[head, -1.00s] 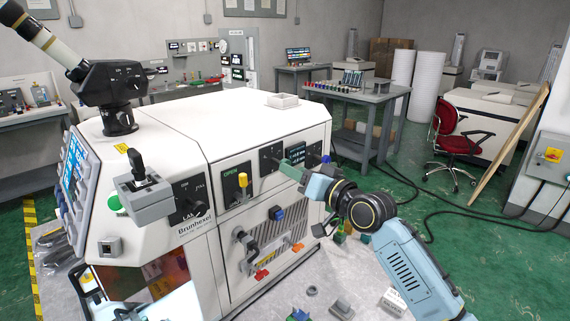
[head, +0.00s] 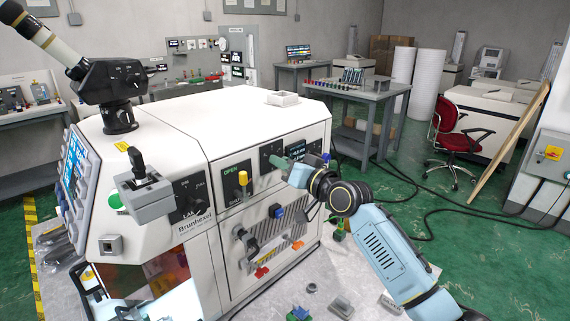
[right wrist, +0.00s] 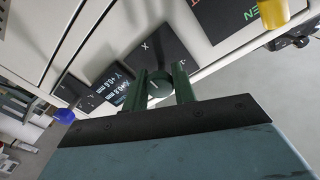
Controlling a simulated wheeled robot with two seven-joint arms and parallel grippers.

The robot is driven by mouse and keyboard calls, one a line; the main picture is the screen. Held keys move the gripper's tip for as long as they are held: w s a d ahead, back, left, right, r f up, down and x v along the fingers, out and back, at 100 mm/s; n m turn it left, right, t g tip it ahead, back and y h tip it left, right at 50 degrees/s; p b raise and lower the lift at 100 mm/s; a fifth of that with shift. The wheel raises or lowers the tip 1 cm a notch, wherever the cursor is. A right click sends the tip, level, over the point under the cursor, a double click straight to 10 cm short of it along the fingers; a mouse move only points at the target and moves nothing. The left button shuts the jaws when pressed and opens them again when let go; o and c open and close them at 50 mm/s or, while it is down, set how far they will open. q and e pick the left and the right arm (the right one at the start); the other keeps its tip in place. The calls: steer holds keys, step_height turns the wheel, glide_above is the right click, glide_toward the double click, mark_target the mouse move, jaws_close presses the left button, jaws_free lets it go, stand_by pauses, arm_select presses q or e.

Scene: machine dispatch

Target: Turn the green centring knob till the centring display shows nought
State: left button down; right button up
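The white machine's front has a dark panel marked X (right wrist: 150,50) with a round, dark green knob (right wrist: 158,88) bearing a pale mark. My right gripper (right wrist: 160,70) has its two dark green fingers on either side of this knob, standing apart; whether they touch it cannot be told. In the head view the right gripper (head: 279,161) is at the panel and hides the knob. The centring display (right wrist: 122,88) beside it shows X and Y lines in mm, seemingly about +0.8 each, partly covered by a finger. The left gripper is out of view.
A yellow knob (head: 243,179) by the green OPEN sign (head: 231,171) and a blue knob (head: 276,211) are on the same front. Another blue knob (right wrist: 65,116) lies past the display. A joystick box (head: 142,190) juts out at the left.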

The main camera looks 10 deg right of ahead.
steer(key=shift+c, duration=1.2)
steer(key=m+p, duration=0.3)
steer(key=m, duration=0.1)
steer(key=shift+r+g+p, duration=0.15)
steer(key=shift+g+p, duration=0.15)
steer(key=m+p, duration=0.3)
steer(key=m, duration=0.2)
steer(key=shift+f, duration=0.2)
steer(key=o, duration=1)
